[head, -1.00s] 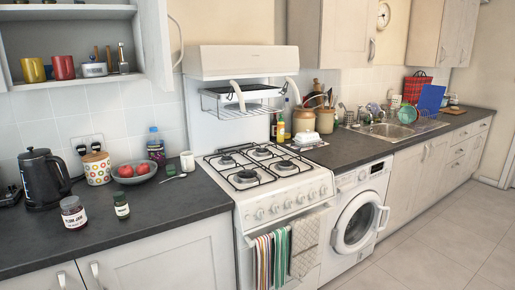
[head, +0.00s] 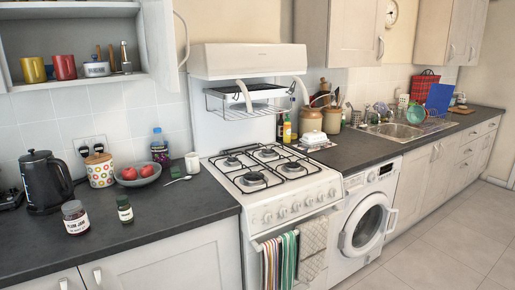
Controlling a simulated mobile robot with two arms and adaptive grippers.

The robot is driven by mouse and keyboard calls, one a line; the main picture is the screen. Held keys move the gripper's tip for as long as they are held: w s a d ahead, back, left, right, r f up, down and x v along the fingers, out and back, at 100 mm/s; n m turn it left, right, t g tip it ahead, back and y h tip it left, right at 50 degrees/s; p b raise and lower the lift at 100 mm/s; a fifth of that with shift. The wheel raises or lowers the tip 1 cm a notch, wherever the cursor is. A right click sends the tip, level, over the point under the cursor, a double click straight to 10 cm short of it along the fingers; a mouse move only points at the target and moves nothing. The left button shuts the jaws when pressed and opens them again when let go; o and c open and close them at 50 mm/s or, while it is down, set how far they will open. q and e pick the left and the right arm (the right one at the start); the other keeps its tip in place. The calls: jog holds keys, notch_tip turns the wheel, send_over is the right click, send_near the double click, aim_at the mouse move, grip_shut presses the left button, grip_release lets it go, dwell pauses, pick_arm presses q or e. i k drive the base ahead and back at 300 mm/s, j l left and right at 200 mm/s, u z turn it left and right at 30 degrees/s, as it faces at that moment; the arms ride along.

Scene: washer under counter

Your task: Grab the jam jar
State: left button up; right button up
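The jam jar (head: 76,218) stands upright on the left part of the dark countertop, near its front edge. It has a dark lid, dark red contents and a white label that seems to read "plum jam". A smaller dark jar with a green lid (head: 125,209) stands just right of it, a little apart. Neither of my grippers shows in the head view.
A black kettle (head: 46,182), a dotted canister (head: 99,170) and a bowl of red fruit (head: 136,174) stand behind the jars. A white gas stove (head: 272,178) is to the right. Bare countertop (head: 190,212) lies right of the jars. The floor (head: 440,240) is clear.

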aim_at(76, 223)
jog(key=l+u, duration=0.15)
jog(key=u, duration=1.05)
jog(key=i+j, duration=0.1)
jog(key=i, duration=0.5)
